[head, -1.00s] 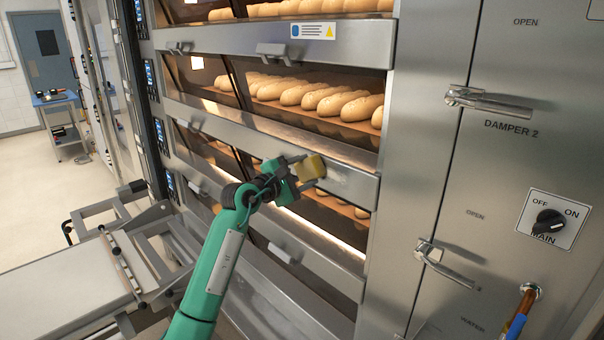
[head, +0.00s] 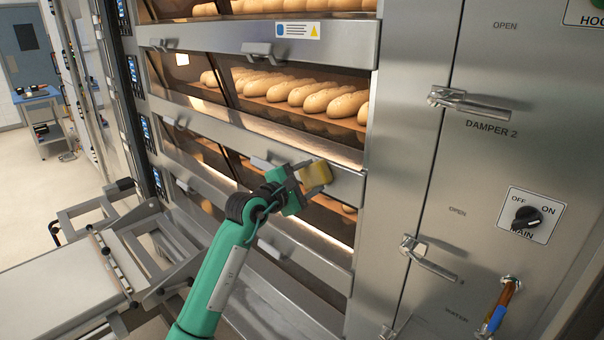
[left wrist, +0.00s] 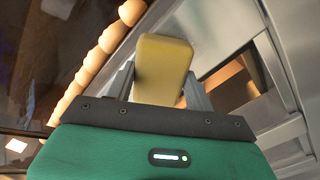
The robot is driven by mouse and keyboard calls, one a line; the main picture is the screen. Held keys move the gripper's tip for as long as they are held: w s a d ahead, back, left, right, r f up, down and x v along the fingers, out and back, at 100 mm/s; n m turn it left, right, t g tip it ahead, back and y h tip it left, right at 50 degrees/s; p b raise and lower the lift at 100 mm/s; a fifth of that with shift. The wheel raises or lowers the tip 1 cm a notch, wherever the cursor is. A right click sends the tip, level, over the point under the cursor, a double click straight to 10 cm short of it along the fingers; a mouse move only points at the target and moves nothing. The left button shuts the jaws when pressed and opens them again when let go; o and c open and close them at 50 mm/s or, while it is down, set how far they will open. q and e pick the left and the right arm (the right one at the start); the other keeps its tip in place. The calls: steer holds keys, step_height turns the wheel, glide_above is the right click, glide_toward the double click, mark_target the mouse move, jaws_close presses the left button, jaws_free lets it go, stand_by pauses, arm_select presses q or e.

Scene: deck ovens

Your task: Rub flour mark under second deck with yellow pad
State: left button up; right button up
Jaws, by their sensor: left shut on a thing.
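My left gripper (head: 305,177) is shut on the yellow pad (head: 317,174). The pad is held in front of the right part of the steel front bar (head: 347,184) below the oven window with the middle row of loaves. I cannot tell whether the pad touches the bar. In the left wrist view the pad (left wrist: 163,68) sits between the two grey fingers, its broad face towards the camera. The flour mark cannot be made out clearly; the pad and gripper cover part of the bar. My right gripper is not in view.
Loaves (head: 318,98) lie behind the deck glass. Steel handles (head: 262,50) stick out from the deck fronts. On the right are a steel panel with door latches (head: 462,101) and a main switch (head: 527,216). A loader frame (head: 125,245) stands at the lower left.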

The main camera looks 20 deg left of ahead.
mark_target(326, 183)
arm_select(q)
steer(key=shift+s+d, duration=0.15)
steer(key=shift+d, duration=0.4)
steer(key=shift+s+d+p, duration=0.3)
steer(key=shift+d, duration=0.55)
steer(key=shift+s+d+p, duration=0.25)
steer(key=shift+s+d, duration=0.05)
steer(key=shift+d, duration=0.5)
